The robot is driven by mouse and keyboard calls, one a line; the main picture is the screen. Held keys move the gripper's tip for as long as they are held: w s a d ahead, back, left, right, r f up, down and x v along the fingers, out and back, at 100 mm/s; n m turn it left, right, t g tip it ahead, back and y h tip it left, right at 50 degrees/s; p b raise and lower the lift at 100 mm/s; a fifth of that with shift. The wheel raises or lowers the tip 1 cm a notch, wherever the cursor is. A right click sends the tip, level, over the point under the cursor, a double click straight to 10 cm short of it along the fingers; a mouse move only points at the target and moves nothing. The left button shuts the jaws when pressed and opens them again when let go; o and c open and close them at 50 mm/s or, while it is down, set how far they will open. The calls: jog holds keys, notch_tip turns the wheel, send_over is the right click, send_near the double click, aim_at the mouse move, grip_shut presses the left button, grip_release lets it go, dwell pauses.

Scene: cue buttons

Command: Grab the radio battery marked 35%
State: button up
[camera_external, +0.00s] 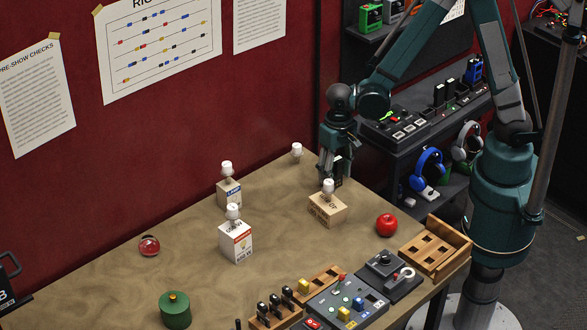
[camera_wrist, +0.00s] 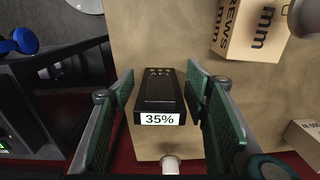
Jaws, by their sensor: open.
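The radio battery (camera_wrist: 160,92) is a black block with a white label reading 35%. In the wrist view it sits between the two green-padded fingers of my gripper (camera_wrist: 161,80), which is open. A gap shows between the battery and the left finger, and the right finger is close beside it. In the external view my gripper (camera_external: 336,172) points down at the far right part of the table, and its fingers largely hide the battery there.
A cardboard box (camera_external: 326,211) with a white-topped item stands just in front of my gripper; it also shows in the wrist view (camera_wrist: 245,32). A white-topped item (camera_external: 297,150) stands behind-left. A red apple-like object (camera_external: 386,225) lies to the right. Dark shelves (camera_external: 425,125) stand beyond the table edge.

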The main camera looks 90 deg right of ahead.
jog(key=shift+f, duration=0.2)
dwell(0.5)
jog(key=c, duration=1)
